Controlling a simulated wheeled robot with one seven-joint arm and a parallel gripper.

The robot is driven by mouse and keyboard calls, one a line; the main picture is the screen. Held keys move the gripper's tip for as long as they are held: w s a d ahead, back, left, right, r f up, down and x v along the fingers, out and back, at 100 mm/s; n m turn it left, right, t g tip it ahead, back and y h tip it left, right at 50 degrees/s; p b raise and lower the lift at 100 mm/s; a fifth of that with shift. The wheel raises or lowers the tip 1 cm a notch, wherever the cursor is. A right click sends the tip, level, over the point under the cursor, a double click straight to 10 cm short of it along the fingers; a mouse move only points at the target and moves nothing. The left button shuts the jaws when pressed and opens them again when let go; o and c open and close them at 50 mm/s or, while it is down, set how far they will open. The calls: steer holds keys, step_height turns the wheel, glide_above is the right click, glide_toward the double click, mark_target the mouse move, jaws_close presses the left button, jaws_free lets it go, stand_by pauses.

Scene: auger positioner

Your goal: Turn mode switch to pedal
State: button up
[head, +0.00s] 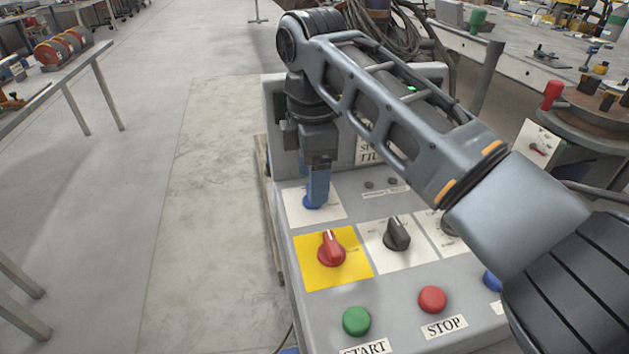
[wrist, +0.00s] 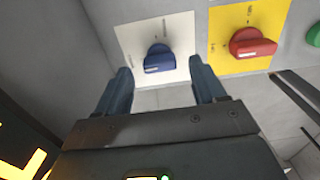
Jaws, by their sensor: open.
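A blue rotary switch (wrist: 158,60) sits on a white plate (wrist: 128,36) on the grey control panel; in the head view it is mostly hidden behind my gripper (head: 318,188). Its plate label is too small to read, so I cannot tell whether it is the mode switch. In the wrist view my gripper (wrist: 161,76) is open, one finger on each side of the blue knob, with gaps visible on both sides. I cannot tell how far the fingertips are above the panel. A white mark shows on the knob's near face.
A red rotary switch (head: 331,249) on a yellow plate and a black rotary switch (head: 397,234) stand close by. A green START button (head: 357,321) and a red STOP button (head: 432,299) are nearer. Open floor (head: 200,200) lies left of the panel.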

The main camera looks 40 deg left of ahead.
steer(key=shift+f, duration=1.05)
steer(key=c, duration=1.1)
